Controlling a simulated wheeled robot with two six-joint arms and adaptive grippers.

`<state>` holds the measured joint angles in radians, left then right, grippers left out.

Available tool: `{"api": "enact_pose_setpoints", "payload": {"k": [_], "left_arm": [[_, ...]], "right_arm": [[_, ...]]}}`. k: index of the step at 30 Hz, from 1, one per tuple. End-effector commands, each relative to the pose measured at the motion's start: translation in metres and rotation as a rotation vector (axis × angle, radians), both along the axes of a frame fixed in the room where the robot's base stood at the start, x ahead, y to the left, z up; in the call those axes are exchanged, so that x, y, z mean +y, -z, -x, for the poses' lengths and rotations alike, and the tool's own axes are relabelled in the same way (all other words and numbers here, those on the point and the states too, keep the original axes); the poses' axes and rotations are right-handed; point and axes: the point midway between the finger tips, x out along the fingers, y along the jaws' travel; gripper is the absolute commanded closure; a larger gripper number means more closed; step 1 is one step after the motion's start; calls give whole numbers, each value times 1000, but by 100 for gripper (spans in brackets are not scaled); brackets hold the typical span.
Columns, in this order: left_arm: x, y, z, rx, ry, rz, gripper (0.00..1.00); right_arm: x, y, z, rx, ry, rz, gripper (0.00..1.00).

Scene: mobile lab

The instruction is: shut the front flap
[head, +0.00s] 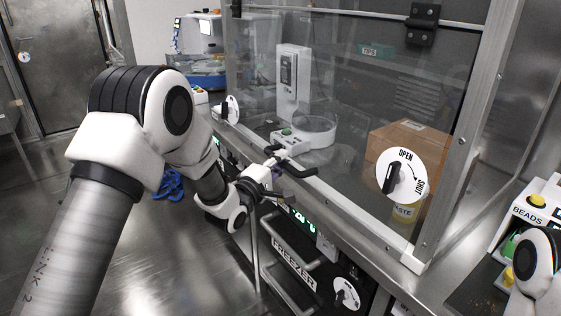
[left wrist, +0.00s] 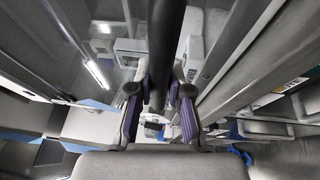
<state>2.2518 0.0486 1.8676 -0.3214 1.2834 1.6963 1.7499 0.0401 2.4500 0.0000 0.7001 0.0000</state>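The front flap (head: 345,95) is a large clear panel with a black hinge at its top. It hangs down over the bench opening; whether a gap is left at its lower edge is unclear. A black bar handle (head: 299,171) sits on its lower rail. My left gripper (head: 275,166) is at this handle. In the left wrist view the dark handle bar (left wrist: 161,40) runs between the fingers of the left gripper (left wrist: 160,95); whether they press on it is hard to tell. My right gripper is out of view.
A round knob (head: 402,177) marked OPEN and SHUT is on the right; another knob (head: 232,109) is at the left. Behind the panel are a cardboard box (head: 405,140) and a white instrument (head: 291,85). A freezer drawer (head: 293,262) is below.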

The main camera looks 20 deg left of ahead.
Motion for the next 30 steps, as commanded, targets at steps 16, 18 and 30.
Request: {"api": "enact_pose_setpoints", "payload": {"k": [16,18,30], "left_arm": [[-24,7,-32,0,0,0,100],[-25,7,-32,-1,-1,0,100],[-25,7,-32,0,0,0,57]], "right_arm": [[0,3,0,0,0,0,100],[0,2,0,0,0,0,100],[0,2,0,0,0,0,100]]}}
